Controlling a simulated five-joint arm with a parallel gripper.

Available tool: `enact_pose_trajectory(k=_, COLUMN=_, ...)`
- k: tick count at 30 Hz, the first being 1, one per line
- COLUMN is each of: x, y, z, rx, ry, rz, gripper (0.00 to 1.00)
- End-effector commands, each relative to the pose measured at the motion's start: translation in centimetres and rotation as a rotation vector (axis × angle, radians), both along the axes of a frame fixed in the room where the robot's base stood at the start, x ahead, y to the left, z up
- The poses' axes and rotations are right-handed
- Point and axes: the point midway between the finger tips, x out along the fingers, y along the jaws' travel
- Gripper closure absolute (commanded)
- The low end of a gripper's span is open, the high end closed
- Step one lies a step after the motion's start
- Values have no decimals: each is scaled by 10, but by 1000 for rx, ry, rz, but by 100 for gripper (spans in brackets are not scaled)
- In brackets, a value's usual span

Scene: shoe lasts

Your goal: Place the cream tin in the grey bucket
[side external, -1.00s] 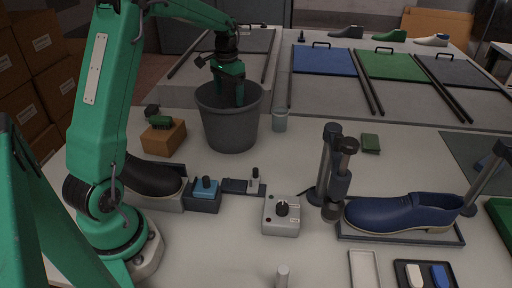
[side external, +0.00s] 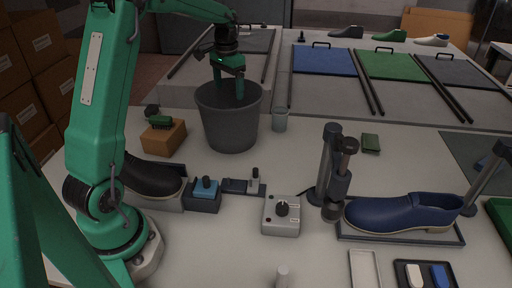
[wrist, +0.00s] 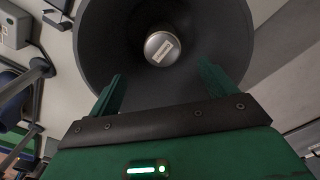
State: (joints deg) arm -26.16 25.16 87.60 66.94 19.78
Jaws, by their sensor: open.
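The grey bucket (side external: 230,122) stands upright on the table at the back left in the side view, and its inside fills the top of the wrist view (wrist: 105,45). The cream tin (wrist: 162,47), round and pale with a small label, lies inside at the bucket's bottom in the wrist view. The bucket wall hides it in the side view. My gripper (side external: 229,84) is over the bucket mouth, fingertips near the rim level. In the wrist view my gripper (wrist: 160,84) is open, its two fingers wide apart with nothing between them, clear of the tin.
A grey control box (side external: 281,215), a clamp stand (side external: 324,165) and a blue shoe (side external: 403,212) are nearer the front. Bare table lies between.

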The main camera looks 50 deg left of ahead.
Motion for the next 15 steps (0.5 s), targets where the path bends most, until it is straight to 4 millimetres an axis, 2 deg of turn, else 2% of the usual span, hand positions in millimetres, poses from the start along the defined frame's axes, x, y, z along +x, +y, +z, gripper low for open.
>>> enact_pose_trajectory(k=7, x=-12, y=-29, z=26, rx=19, ry=-44, rz=-14, gripper=16)
enact_pose_trajectory(k=15, x=-43, y=-81, z=62, rx=46, ry=-128, rz=-35, gripper=16)
